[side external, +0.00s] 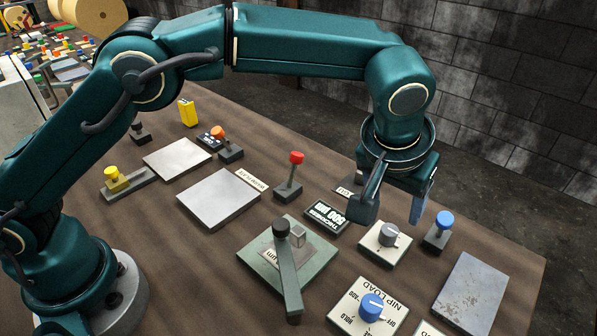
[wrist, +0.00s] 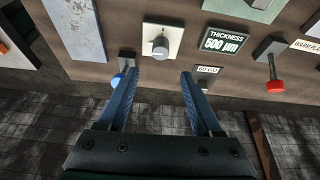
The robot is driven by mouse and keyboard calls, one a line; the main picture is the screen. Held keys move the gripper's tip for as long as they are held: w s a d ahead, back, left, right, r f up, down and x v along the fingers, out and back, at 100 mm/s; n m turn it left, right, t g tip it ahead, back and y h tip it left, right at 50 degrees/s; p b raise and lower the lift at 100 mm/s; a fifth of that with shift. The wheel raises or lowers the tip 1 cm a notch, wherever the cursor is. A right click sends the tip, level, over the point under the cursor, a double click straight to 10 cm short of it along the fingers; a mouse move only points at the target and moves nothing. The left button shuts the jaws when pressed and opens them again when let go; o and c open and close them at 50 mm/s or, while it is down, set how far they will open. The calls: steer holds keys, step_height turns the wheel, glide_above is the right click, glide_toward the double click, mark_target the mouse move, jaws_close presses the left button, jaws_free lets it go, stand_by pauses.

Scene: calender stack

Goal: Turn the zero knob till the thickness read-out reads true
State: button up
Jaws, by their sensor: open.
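A grey knob (side external: 389,235) with a pointer mark sits on a small pale plate; it also shows in the wrist view (wrist: 160,46). I cannot read a name on its plate. The thickness read-out (side external: 327,216) is a dark panel beside it; in the wrist view the read-out (wrist: 225,40) shows 500 µm. My gripper (side external: 391,213) is open and empty, its fingers pointing down near the knob. In the wrist view my two fingertips (wrist: 159,75) are spread on either side of the knob's line, apart from it.
A blue-topped lever (side external: 442,228) stands close to the right of my gripper, a red-topped lever (side external: 291,175) to its left. A blue knob (side external: 371,306) marked NIP LOAD lies in front. A green block with a dark handle (side external: 288,275) stands front left. A brick wall is behind.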

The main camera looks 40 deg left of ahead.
mark_target(389, 230)
step_height(389, 230, down, 3)
steer(key=shift+x, duration=2.3)
steer(key=shift+w, duration=0.1)
jaws_close()
